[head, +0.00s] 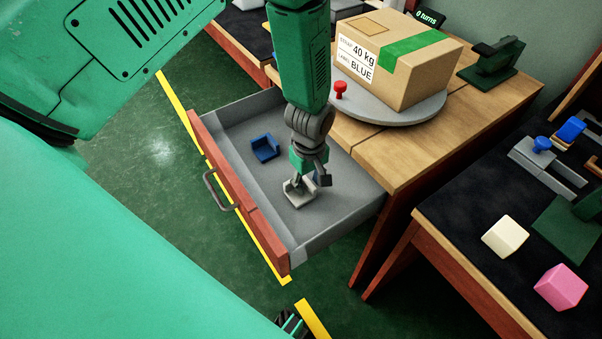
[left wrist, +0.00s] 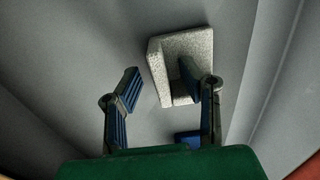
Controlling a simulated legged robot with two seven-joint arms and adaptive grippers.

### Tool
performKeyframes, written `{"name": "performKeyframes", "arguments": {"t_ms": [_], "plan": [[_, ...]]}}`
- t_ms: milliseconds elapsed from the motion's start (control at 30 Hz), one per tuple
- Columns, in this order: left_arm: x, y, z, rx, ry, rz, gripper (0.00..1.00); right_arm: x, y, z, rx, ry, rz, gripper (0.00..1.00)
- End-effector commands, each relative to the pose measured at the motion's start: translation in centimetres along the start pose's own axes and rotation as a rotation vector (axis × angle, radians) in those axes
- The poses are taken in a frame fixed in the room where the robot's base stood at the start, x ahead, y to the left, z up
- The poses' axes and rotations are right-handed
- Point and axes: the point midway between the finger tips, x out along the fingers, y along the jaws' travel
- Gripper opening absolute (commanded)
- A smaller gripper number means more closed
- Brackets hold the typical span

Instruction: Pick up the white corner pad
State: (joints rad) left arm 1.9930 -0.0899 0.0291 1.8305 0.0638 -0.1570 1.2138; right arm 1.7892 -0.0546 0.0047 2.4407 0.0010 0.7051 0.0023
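The white corner pad (head: 301,197) lies on the floor of the open grey drawer (head: 222,134), near its right end. My left gripper (head: 309,178) points down into the drawer right at the pad and partly covers it. In the left wrist view the pad (left wrist: 187,48) shows as a speckled, pale angled piece. My left gripper (left wrist: 158,70) is open there, with its right finger over the pad's inner side and its left finger beyond the pad's left wall. Whether the fingers touch the pad I cannot tell.
A blue corner pad (head: 265,147) lies farther left in the drawer. The drawer's red front (head: 236,194) and grey walls surround the gripper. Above stands a wooden table with a cardboard box (head: 405,55) on a round grey turntable (head: 421,112). A dark-topped table (head: 462,202) stands at right.

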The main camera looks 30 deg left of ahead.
Motion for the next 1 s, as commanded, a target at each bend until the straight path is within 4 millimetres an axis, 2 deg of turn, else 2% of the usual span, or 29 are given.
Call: {"name": "performKeyframes", "arguments": {"t_ms": [33, 67, 133, 167, 467, 567, 1000], "plan": [[0.0, 0.0, 0.0, 0.000, 0.000, 0.000, 0.34, 0.0, 0.0, 0.0, 0.000, 0.000, 0.000, 0.40], [-0.1, 0.0, 0.0, 0.000, 0.000, 0.000, 0.27, 0.0, 0.0, 0.0, 0.000, 0.000, 0.000, 0.40], [0.0, 0.0, 0.0, 0.000, 0.000, 0.000, 0.03, 0.0, 0.0, 0.0, 0.000, 0.000, 0.000, 0.40], [0.0, 0.0, 0.0, 0.000, 0.000, -0.001, 0.00, 0.0, 0.0, 0.0, 0.000, 0.000, 0.000, 0.40], [-0.1, 0.0, 0.0, 0.000, 0.000, -0.001, 0.00, 0.0, 0.0, 0.0, 0.000, 0.000, 0.000, 0.40], [-0.6, 0.0, 0.0, 0.000, 0.000, 0.000, 0.00, -0.2, 0.0, 0.0, 0.000, 0.000, 0.000, 0.40], [-8.7, 0.1, 0.0, 0.002, 0.001, 0.001, 0.00, -2.2, 0.0, -0.1, 0.000, 0.000, 0.000, 0.40]]}}
